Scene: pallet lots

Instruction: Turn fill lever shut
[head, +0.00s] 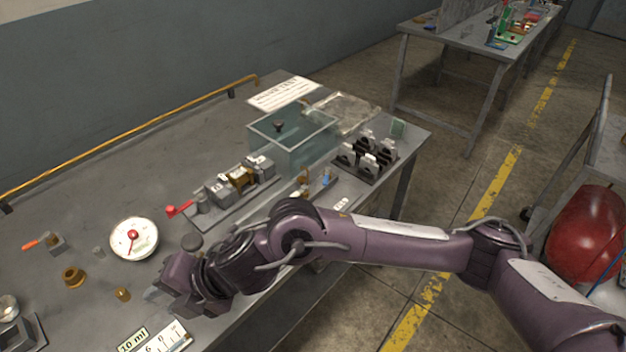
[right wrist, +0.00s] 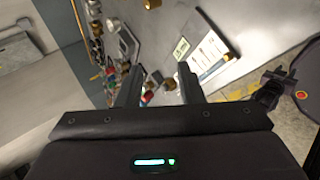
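A red-handled lever (head: 178,209) sits at the left end of a row of grey and brass valve blocks (head: 238,180) on the bench. A second lever with an orange handle (head: 38,243) stands at the far left, past the dial gauge. I cannot tell from any label which is the fill lever. My right gripper (head: 160,296) is low over the bench's front edge, in front of the gauge and apart from both levers. In the right wrist view its two fingers (right wrist: 160,88) are spread with nothing clearly between them. My left gripper is not in view.
A white gauge (head: 134,238) with a red needle stands on the bench. Brass fittings (head: 74,277) and a 10 ml card (head: 133,341) lie near the front left. A clear tank (head: 292,140) and a black rack (head: 367,158) stand farther right.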

